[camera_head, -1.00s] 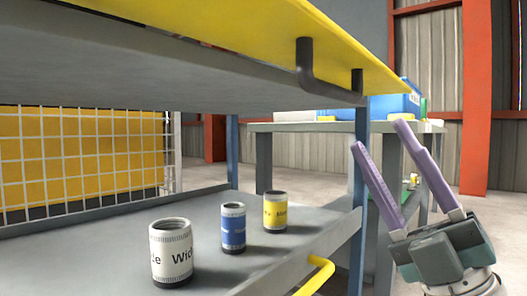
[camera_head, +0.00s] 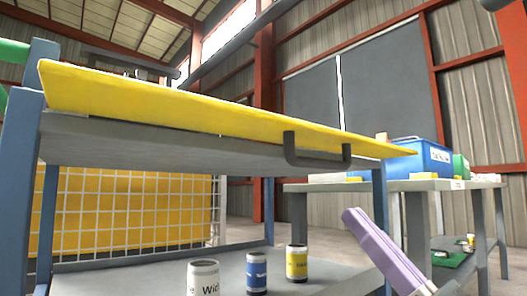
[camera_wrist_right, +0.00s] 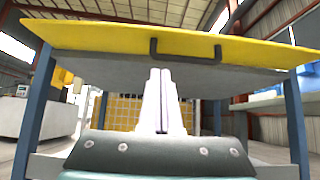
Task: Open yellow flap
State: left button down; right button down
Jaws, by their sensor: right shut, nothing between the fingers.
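The yellow flap (camera_head: 200,112) lies as a wide panel across the top of a blue-posted frame, above a grey board. Its dark bar handle (camera_head: 317,160) hangs from the near edge, right of the middle. The flap (camera_wrist_right: 100,39) and handle (camera_wrist_right: 186,61) also show ahead in the right wrist view. My right gripper (camera_head: 352,216), with pale purple fingers, is below and to the right of the handle, apart from it in the head view. In the wrist view its fingers (camera_wrist_right: 161,74) are together, empty, pointing under the handle. My left gripper is not in view.
Three cans, white (camera_head: 203,279), blue (camera_head: 257,272) and yellow (camera_head: 297,263), stand on the lower shelf (camera_head: 130,278). A grey table (camera_head: 400,186) with a blue bin (camera_head: 424,157) stands behind at the right. A yellow panel behind white mesh (camera_head: 130,215) is at the back left.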

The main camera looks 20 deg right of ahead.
aim_at(313, 124)
jog(key=shift+w+a+r, duration=0.35)
jog(key=shift+w+r, duration=0.5)
jog(key=shift+r, duration=0.75)
jog(key=shift+w+a+r, duration=0.3)
jog(key=shift+w+r, duration=0.5)
jog(key=shift+r, duration=0.75)
jog(key=shift+w+a+r, duration=0.35)
jog(key=shift+w+r, duration=0.5)
jog(key=shift+r, duration=0.75)
jog(key=r+g+p, duration=0.1)
jog(key=p, duration=0.2)
jog(key=r+p, duration=0.1)
jog(key=p, duration=0.3)
jog(key=shift+s+r+g, duration=0.2)
jog(key=shift+r+g, duration=0.2)
jog(key=shift+h+p, duration=0.3)
jog(key=shift+p, duration=0.25)
jog(key=shift+f+g, duration=0.15)
jog(key=shift+g, duration=0.15)
jog(key=shift+d, duration=0.1)
